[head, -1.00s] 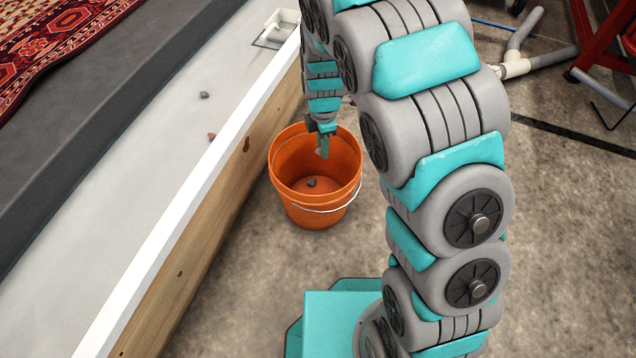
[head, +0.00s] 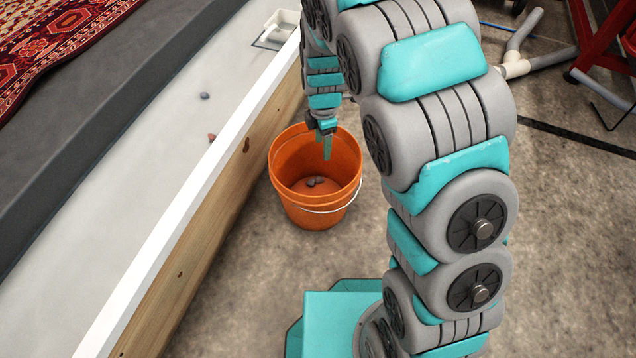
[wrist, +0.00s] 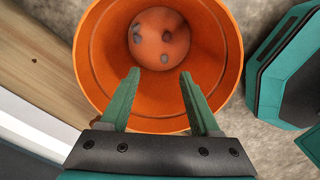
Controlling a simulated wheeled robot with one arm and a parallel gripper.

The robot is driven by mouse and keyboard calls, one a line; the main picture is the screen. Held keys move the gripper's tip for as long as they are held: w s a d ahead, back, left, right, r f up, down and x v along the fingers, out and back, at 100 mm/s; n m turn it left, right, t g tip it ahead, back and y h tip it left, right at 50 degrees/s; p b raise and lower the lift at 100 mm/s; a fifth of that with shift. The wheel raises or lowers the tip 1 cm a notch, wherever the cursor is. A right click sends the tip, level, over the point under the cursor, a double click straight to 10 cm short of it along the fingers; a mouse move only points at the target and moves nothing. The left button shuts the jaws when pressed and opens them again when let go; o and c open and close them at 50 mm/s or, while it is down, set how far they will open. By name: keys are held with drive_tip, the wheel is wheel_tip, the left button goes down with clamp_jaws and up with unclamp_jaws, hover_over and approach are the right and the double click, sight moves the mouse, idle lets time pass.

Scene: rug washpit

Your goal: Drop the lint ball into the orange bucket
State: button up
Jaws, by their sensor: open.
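The orange bucket (head: 315,212) stands upright on the floor beside the wooden wall of the pit. It also fills the upper middle of the wrist view (wrist: 88,60). My gripper (head: 327,155) points down over the bucket's mouth, open and empty. In the wrist view its two green fingers (wrist: 160,75) are spread apart with nothing between them. Small grey lint balls (wrist: 138,36) lie on the bucket's bottom; they also show in the head view (head: 311,183). I cannot tell which of them was just released.
A blue-grey lump (head: 205,96) and a reddish lump (head: 212,137) lie on the pale pit floor. The white-topped pit wall (head: 175,190) runs close left of the bucket. A patterned rug (head: 60,40) lies at upper left. Pipes (head: 520,50) lie at upper right.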

wheel_tip(320, 180, up, 6)
drive_tip(key=shift+r, duration=0.25)
idle(0.4)
